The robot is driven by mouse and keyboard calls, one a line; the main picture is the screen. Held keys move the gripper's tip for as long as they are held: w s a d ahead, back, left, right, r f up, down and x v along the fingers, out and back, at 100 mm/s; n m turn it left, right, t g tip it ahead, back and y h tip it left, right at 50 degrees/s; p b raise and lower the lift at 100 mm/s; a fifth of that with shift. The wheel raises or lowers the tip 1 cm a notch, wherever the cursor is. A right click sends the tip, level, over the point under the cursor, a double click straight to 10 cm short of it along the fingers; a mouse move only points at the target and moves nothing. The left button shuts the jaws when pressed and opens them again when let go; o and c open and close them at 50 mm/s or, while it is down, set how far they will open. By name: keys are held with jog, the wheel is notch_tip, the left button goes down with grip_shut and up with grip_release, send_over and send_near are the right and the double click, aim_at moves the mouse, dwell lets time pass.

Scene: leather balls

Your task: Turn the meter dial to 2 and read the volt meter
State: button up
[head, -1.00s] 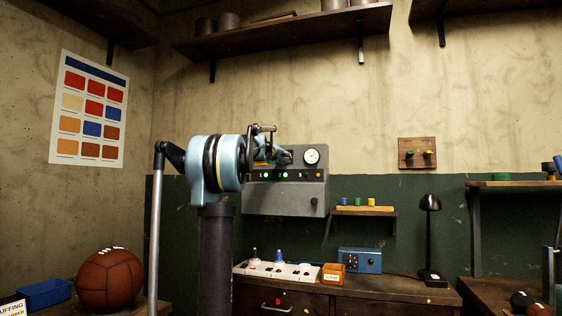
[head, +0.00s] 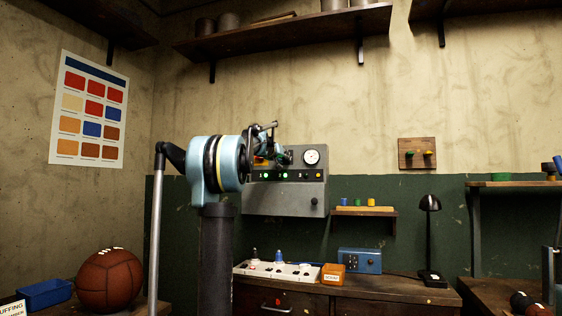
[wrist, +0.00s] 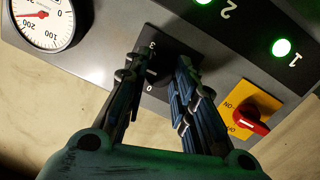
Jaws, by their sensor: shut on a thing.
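The grey control panel (head: 283,205) hangs on the back wall in the head view. Its meter dial sits on a black plate (wrist: 152,88) marked 3 and 0, upside down in the wrist view. My gripper (wrist: 162,72) is shut on the meter dial, one finger on each side. The fingers hide most of the dial, so I cannot tell where it points. A round white gauge (wrist: 42,22) with a red needle is cut off at the upper left; it also shows in the head view (head: 311,157). I cannot read its value surely.
Green lamps marked 1 (wrist: 282,47) and 2 lie on the panel. A red switch on a yellow plate (wrist: 238,100) sits close right of the fingers. Below the panel, a bench holds a white switch box (head: 268,269), an orange box (head: 333,273) and a blue box (head: 359,260).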

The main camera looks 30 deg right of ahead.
jog(key=shift+m, duration=0.3)
dwell(0.4)
jog(key=o, duration=1.1)
jog(key=shift+w, duration=0.1)
jog(key=shift+c, duration=0.2)
jog(key=shift+a, duration=0.15)
jog(key=v, duration=1.1)
jog(key=shift+s+a, duration=0.25)
jog(key=shift+a, duration=0.05)
